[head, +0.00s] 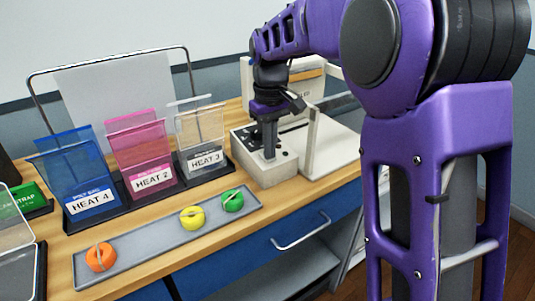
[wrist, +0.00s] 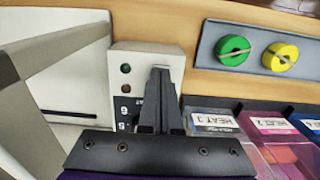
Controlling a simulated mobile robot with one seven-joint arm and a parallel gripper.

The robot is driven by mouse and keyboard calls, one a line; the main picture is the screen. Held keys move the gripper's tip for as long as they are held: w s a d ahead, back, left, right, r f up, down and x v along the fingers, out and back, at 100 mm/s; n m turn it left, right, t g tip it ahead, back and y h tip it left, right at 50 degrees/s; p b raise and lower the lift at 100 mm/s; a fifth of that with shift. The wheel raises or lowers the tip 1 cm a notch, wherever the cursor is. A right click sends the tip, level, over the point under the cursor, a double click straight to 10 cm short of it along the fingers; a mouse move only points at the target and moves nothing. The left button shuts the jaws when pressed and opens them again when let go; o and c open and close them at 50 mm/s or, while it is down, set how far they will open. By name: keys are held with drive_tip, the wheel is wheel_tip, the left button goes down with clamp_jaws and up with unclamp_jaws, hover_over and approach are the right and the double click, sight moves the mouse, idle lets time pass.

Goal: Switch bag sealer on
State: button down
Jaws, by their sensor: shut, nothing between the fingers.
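The bag sealer (head: 262,174) is a pale box on the wooden bench, with a white upright frame (head: 322,145) at its right. In the wrist view its control panel (wrist: 120,55) shows a dark green lamp (wrist: 126,68), a dark red lamp (wrist: 125,86) and dial numbers below them. My gripper (head: 269,154) points down over the sealer's top, its fingers together and empty. In the wrist view my gripper (wrist: 160,75) covers the panel's right part. The switch cannot be made out behind the fingers. I cannot tell whether the fingertips touch the panel.
A grey tray (head: 150,245) at the bench's front holds orange (head: 100,257), yellow (head: 192,217) and green (head: 232,201) rolls. Blue (head: 75,180), pink (head: 140,150) and clear (head: 200,130) bag holders stand left of the sealer. A wire rack (head: 110,53) stands behind them.

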drive_tip(key=shift+r+p, duration=3.3)
drive_tip(key=shift+r, duration=0.15)
drive_tip(key=shift+f, duration=0.1)
